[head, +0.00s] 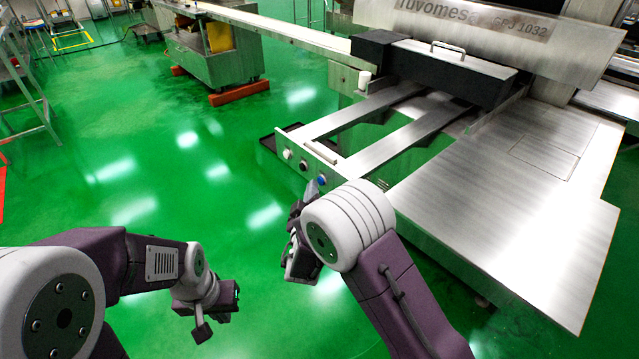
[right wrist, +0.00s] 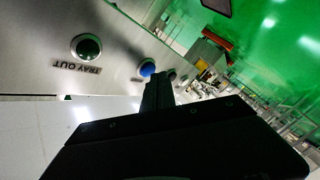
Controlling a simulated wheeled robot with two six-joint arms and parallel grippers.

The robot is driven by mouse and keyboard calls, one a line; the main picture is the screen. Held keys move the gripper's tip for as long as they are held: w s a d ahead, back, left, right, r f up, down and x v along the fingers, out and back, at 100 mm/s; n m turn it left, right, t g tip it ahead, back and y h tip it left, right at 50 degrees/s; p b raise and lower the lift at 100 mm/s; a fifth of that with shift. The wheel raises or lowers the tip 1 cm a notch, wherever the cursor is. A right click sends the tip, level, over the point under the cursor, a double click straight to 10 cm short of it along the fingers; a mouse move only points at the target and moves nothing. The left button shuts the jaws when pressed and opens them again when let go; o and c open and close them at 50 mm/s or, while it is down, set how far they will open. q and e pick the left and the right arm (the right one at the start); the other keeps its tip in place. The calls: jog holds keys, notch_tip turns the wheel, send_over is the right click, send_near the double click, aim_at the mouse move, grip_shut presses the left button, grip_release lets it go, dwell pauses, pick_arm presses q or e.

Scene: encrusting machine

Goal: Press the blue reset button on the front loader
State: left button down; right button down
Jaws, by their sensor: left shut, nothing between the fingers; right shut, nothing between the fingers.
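The front loader's button panel (head: 318,168) faces me in the head view. The blue reset button (head: 321,180) is on it, and it also shows in the right wrist view (right wrist: 147,67). My right gripper (head: 312,188) is shut and empty, with its fingertips close to the blue button. In the right wrist view its fingers (right wrist: 163,83) are just beside the button, and I cannot tell whether they touch it. My left gripper (head: 226,303) is shut and empty, low over the green floor, well away from the panel.
A white button (head: 287,154) and a dark button (head: 304,165) are also on the panel. A wide steel table (head: 500,190) stands to the right. Open green floor (head: 150,170) lies to the left.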

jog(key=shift+w+d+b, duration=0.25)
jog(key=shift+d+b, duration=0.1)
jog(key=shift+b, duration=0.05)
dwell(0.4)
dwell(0.4)
jog(key=shift+s+a+b, duration=0.45)
jog(key=shift+a, duration=0.2)
jog(key=shift+s+a+b, duration=0.45)
jog(key=shift+s+a, duration=0.3)
jog(key=shift+a, duration=0.3)
jog(key=shift+s+a+b, duration=0.4)
jog(key=shift+s+a, duration=0.35)
jog(key=shift+a, duration=0.25)
